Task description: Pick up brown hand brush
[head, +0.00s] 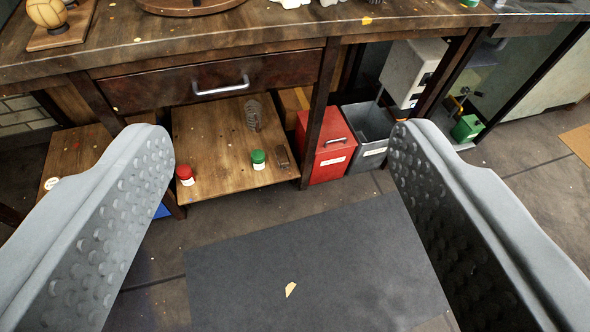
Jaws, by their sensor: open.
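My gripper (280,132) is open and empty, with its two grey dimpled fingers wide apart at the left and right of the view. A small dark brown object (282,157) lies on the lower wooden shelf (215,138) of the workbench, near the shelf's right edge. It may be the brown hand brush, but it is too small to tell. It shows between my fingers and farther off, with nothing touching it.
A green-lidded jar (258,160) and a red-lidded jar (185,175) stand on the lower shelf, with a wire coil (252,115) behind. A red bin (325,148) and a grey bin (369,134) stand right of it. A drawer (215,80) is above. A dark mat (320,265) covers the floor in front.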

